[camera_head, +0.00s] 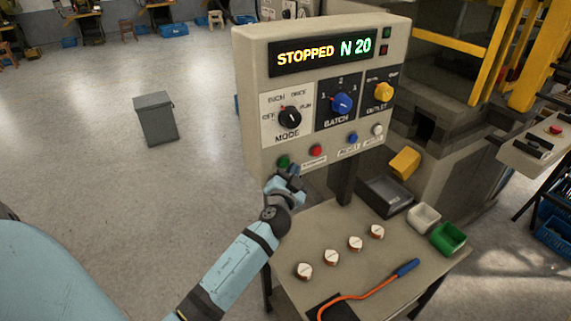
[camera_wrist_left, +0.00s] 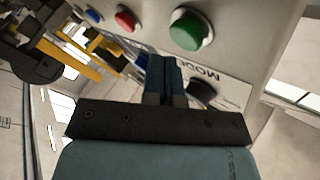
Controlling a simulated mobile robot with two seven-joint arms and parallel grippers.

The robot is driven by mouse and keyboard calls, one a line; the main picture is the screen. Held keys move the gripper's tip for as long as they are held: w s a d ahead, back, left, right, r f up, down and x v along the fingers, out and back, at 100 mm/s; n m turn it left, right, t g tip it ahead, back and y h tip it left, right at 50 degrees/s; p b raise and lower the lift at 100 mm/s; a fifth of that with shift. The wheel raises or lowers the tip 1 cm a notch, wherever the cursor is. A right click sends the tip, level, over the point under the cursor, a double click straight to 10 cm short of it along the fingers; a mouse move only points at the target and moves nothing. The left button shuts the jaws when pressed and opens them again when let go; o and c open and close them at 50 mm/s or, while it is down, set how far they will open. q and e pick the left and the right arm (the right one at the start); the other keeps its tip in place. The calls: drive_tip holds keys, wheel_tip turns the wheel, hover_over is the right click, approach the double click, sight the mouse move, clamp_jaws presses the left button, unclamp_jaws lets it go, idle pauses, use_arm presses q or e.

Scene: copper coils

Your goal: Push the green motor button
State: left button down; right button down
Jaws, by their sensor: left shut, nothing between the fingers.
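The green motor button (camera_head: 283,162) is at the lower left of the beige control panel (camera_head: 250,75), left of the red button (camera_head: 317,151). In the left wrist view the green button (camera_wrist_left: 190,29) is a large round cap in a pale ring, with a visible gap between it and my fingers. My left gripper (camera_head: 292,173) is just below and slightly right of the green button in the head view. Its fingers (camera_wrist_left: 165,60) are shut together and empty. Whether they touch the panel cannot be told. My right gripper is not in view.
The display (camera_head: 323,51) reads "STOPPED N 20". Mode (camera_head: 290,117), batch (camera_head: 342,103) and outlet (camera_head: 384,91) knobs sit above the buttons. Below, a table (camera_head: 310,225) holds several coils, a blue-handled orange tool (camera_head: 375,290) and small bins. Open floor lies at left.

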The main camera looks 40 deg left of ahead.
use_arm(q)
drive_tip(key=shift+a, duration=0.1)
drive_tip(key=shift+w+a, duration=0.2)
drive_tip(key=shift+a, duration=0.1)
drive_tip(key=shift+w+a+b, duration=0.15)
drive_tip(key=shift+a+b, duration=0.15)
drive_tip(key=shift+a, duration=0.15)
idle(0.7)
idle(0.4)
drive_tip(key=shift+s+d+b, duration=0.3)
drive_tip(key=shift+s+d, duration=0.05)
drive_tip(key=shift+d, duration=0.5)
